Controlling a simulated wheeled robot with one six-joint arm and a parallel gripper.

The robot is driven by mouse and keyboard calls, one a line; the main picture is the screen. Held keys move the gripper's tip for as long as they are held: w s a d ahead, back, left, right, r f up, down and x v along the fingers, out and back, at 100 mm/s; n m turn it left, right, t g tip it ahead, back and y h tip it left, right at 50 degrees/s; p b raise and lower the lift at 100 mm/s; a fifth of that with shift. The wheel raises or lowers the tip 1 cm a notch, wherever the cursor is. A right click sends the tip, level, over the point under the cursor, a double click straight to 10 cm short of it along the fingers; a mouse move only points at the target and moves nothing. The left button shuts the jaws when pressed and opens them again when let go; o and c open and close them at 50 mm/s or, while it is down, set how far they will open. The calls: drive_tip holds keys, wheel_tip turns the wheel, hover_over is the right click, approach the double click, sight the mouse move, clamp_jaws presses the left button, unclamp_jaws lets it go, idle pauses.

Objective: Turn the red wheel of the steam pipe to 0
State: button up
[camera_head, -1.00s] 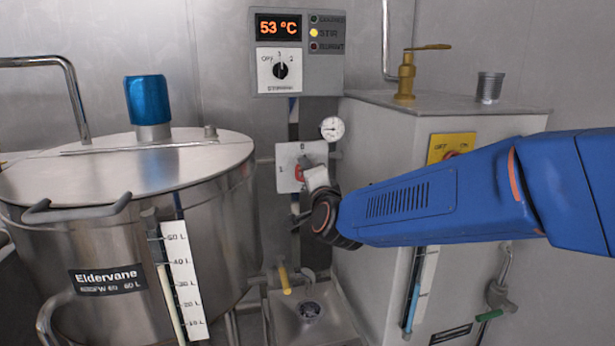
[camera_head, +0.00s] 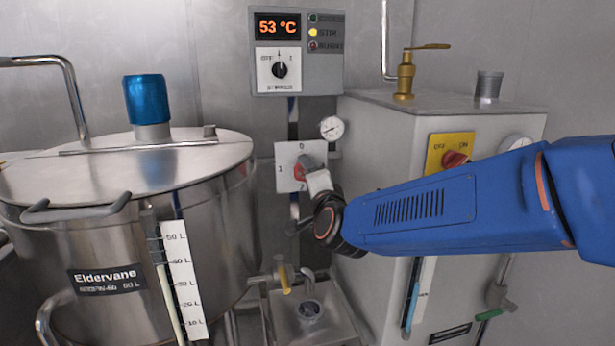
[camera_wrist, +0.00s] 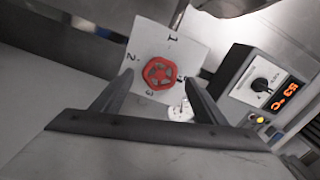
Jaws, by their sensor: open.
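The red wheel (camera_head: 299,173) sits in front of a white plate (camera_head: 287,154) with digits around it, on the pipe between the kettle and the grey cabinet. In the head view my gripper (camera_head: 317,182) covers its right side. My gripper (camera_wrist: 160,80) is open and empty, with one finger towards each side of the wheel in that view. I see no clear contact. Which digit the wheel points to cannot be told.
A white pressure gauge (camera_head: 332,128) is close above the gripper; it also shows in the wrist view (camera_wrist: 180,111). A control box (camera_head: 295,62) reading 53 °C hangs above. The steel kettle (camera_head: 120,230) is left, the grey cabinet (camera_head: 375,150) right, a small drain basin (camera_head: 335,325) below.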

drive_tip(key=v, duration=1.5)
drive_tip(key=s+d+f+n+g+h, duration=0.1)
drive_tip(key=s+d+f+n+g, duration=0.3)
drive_tip(key=d, duration=0.5)
drive_tip(key=s+d+f+n+g+h, duration=0.2)
drive_tip(key=s+d+f+n+g, duration=0.2)
drive_tip(key=s+d+f, duration=0.4)
drive_tip(key=s+d+f+n+g+h, duration=0.2)
drive_tip(key=s+d+f+n+g, duration=0.2)
drive_tip(key=s+d, duration=0.5)
wheel_tip(320, 180, down, 3)
drive_tip(key=shift+d+r+g, duration=0.15)
drive_tip(key=shift+d+g, duration=0.15)
drive_tip(key=shift+d, duration=0.5)
drive_tip(key=shift+c, duration=0.2)
